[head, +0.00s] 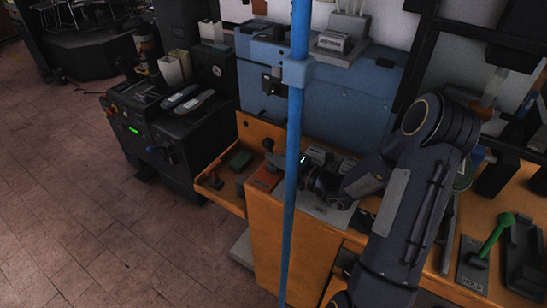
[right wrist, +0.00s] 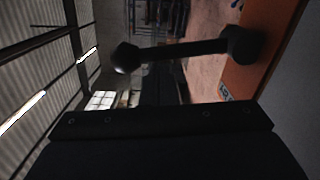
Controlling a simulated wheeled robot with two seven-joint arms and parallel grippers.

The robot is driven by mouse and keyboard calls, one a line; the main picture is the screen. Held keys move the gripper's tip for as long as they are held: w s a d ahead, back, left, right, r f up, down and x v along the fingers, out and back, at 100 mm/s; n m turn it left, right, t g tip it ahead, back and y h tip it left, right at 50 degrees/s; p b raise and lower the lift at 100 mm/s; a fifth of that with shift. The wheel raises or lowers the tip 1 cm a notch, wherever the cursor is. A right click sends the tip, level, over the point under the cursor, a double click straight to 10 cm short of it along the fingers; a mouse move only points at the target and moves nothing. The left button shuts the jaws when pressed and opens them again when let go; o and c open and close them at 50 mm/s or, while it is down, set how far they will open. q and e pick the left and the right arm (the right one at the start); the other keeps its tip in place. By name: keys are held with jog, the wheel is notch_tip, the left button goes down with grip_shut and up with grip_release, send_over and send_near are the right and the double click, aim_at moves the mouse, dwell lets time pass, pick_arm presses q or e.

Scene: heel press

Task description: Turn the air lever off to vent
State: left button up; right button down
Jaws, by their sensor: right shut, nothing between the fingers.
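The air lever appears to be the black lever with a ball knob (right wrist: 125,57) in the right wrist view; its arm runs sideways from a round pivot on an orange block (right wrist: 262,50). My right gripper (head: 286,164) is partly hidden by the pole and sits close to the lever's right side. In the right wrist view its shut, empty fingers (right wrist: 162,120) lie below the lever with a visible gap. My left gripper is not in view.
A blue upright pole (head: 292,150) crosses in front of the bench. An orange tray (head: 222,197) holds a green block. A blue cabinet (head: 340,100) stands behind. A green-handled lever (head: 495,235) is at the right. A dark machine (head: 150,130) stands left; the floor is clear.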

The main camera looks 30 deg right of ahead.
jog(key=shift+w+d+r+m+p, duration=0.15)
jog(key=shift+w+d+m+p, duration=0.25)
jog(key=shift+d+m+p, duration=0.45)
jog(key=shift+w+d+r+m+p, duration=0.1)
jog(key=shift+w+d+m+p, duration=0.4)
jog(key=shift+p, duration=0.6)
jog(key=shift+w+d+r+m+p, duration=0.15)
jog(key=shift+w+d+m+p, duration=0.3)
jog(key=shift+d+p, duration=0.45)
jog(key=shift+a, duration=0.1)
jog(key=shift+s, duration=0.1)
